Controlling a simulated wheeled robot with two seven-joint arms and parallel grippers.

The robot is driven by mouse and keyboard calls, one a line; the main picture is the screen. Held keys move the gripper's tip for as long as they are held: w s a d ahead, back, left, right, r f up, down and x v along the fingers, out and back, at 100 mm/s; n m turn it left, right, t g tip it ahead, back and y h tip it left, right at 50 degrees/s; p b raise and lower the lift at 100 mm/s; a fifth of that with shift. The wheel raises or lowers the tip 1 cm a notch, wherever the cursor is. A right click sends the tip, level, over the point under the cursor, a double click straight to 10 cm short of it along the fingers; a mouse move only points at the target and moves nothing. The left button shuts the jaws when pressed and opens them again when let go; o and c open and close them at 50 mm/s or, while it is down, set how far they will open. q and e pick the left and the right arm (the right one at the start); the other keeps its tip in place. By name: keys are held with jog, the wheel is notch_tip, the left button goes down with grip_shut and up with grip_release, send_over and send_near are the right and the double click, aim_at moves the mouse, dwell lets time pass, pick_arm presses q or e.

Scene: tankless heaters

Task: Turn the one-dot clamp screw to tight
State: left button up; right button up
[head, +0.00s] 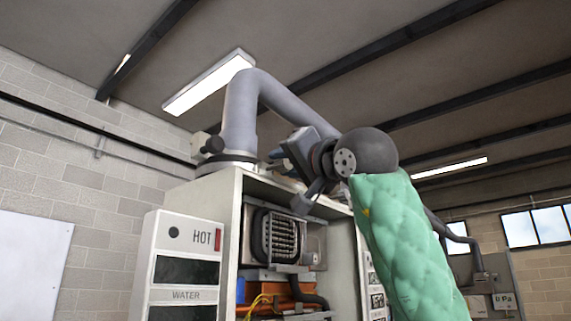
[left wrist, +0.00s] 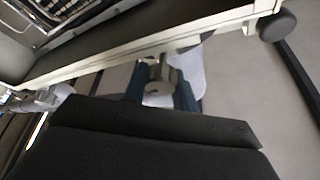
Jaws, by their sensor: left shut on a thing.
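A grey flue pipe (head: 240,115) rises from a collar (head: 225,160) on top of the open heater cabinet and bends right. A dark round knob (head: 212,145) sits at the left of the collar. A dark round knob also shows in the left wrist view (left wrist: 278,25), clear of my fingers. My left gripper (head: 281,165) is at the right side of the collar, over the cabinet top. In the left wrist view its blue fingers (left wrist: 160,88) are shut on a small grey metal part, seemingly a clamp screw (left wrist: 158,72). I cannot make out any dots. My right gripper is not in view.
The cabinet (head: 215,210) is open in front, with a finned grille (head: 278,235) and yellow wires (head: 262,303) inside. Open air lies left of the pipe, before the brick wall (head: 95,160).

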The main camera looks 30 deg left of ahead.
pick_arm(q)
jog(key=o, duration=1)
